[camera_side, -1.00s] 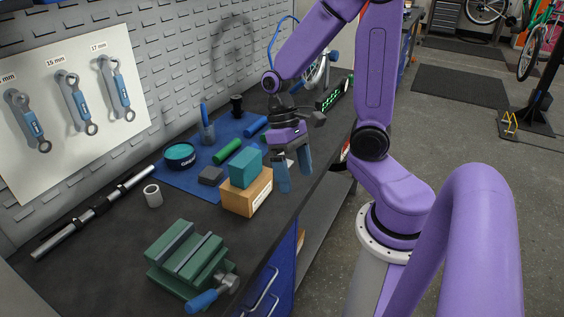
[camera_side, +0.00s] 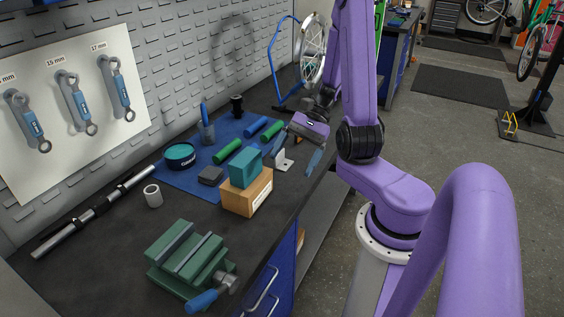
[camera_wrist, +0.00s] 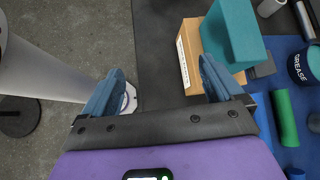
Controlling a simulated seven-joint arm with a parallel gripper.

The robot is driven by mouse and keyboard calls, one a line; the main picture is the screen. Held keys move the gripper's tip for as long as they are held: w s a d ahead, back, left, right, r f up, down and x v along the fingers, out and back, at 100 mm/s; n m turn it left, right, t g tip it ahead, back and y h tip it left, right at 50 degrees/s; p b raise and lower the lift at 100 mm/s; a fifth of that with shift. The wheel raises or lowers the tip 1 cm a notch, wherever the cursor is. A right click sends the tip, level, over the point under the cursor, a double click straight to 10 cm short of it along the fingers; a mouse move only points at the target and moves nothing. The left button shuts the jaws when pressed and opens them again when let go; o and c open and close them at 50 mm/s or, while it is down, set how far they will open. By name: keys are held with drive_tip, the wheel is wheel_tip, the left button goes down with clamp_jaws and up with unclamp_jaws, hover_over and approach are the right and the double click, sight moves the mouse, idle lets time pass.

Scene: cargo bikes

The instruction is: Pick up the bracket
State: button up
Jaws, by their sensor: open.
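The bracket (camera_side: 284,160) is a small pale L-shaped piece standing on the dark bench near its front edge, to the right of the teal block. My gripper (camera_side: 296,156) is open around the bracket's place in the side view, one blue finger behind it and the other to its right, near the bench edge. I cannot tell if a finger touches it. I cannot make out the bracket there for sure.
A teal block (camera_side: 245,169) on a cardboard box (camera_side: 238,200) stands close to the left of my gripper. Green and blue cylinders (camera_side: 228,151) and a grease tin (camera_side: 180,156) lie on a blue mat. A green vise (camera_side: 185,258) is at the front.

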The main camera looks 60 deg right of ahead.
drive_tip(key=s+d+f+m+t+h, duration=0.1)
drive_tip(key=d+m+t+h, duration=0.1)
drive_tip(key=d+m+t, duration=0.6)
drive_tip(key=m+t+h, duration=0.3)
drive_tip(key=m+h, duration=0.5)
drive_tip(key=m, duration=0.3)
approach(280, 154)
drive_tip(key=shift+t, duration=0.3)
drive_tip(key=x, duration=0.8)
drive_tip(key=shift+w+d+f, duration=0.1)
drive_tip(key=shift+d+f, duration=0.1)
drive_tip(key=shift+f, duration=0.25)
drive_tip(key=c, duration=1.3)
drive_tip(key=shift+o, duration=0.2)
